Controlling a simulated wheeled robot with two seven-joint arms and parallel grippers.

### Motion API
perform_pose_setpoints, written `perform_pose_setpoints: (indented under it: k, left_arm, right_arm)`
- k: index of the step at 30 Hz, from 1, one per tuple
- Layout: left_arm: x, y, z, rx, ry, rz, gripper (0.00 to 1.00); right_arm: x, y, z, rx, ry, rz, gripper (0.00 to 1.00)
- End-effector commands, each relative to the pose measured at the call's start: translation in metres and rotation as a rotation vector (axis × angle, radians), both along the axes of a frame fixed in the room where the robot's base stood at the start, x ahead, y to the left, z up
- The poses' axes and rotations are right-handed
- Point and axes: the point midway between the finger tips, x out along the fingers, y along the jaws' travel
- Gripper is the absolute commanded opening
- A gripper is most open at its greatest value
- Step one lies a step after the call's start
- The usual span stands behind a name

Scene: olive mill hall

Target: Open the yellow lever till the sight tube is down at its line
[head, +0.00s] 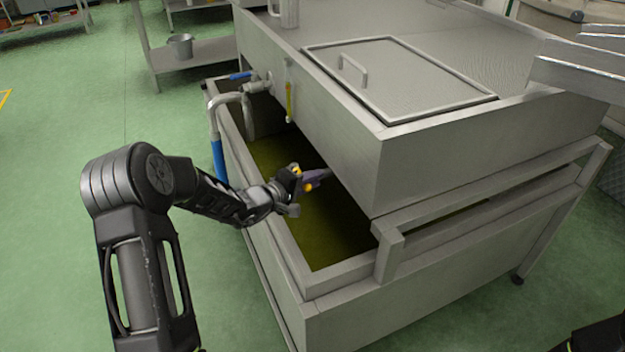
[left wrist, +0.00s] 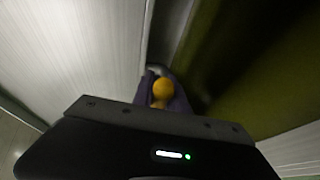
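My left gripper (head: 316,178) reaches over the open lower trough, close to the side of the upper tank. In the left wrist view, a round yellow knob (left wrist: 163,88) sits between the purple fingers, which appear closed around it. I take it as the end of the yellow lever; in the head view yellow shows at the fingers, and the rest of the lever is hidden. The sight tube (head: 289,98) stands upright on the tank's end face, with yellow liquid in its lower part. Its line is too small to make out.
The steel upper tank (head: 330,130) has a lid with a handle (head: 352,70). The lower trough (head: 285,245) holds dark green-yellow liquid. A blue-handled valve (head: 240,76) and a pipe with a blue sleeve (head: 219,160) are behind my gripper. A bucket (head: 180,47) stands on a shelf.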

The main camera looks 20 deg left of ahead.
Motion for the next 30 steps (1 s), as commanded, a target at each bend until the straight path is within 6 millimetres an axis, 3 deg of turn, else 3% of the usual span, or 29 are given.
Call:
perform_pose_setpoints:
  k: [6,30]
  left_arm:
    - [-0.0001,0.0002,0.0001,0.0,0.0,0.0,0.0]
    - [-0.0002,0.0004,-0.0001,0.0,0.0,0.001,0.0]
  right_arm:
    - [0.0,0.0,0.0,0.0,0.0,0.0,0.0]
    - [0.0,0.0,0.0,0.0,0.0,0.0,0.0]
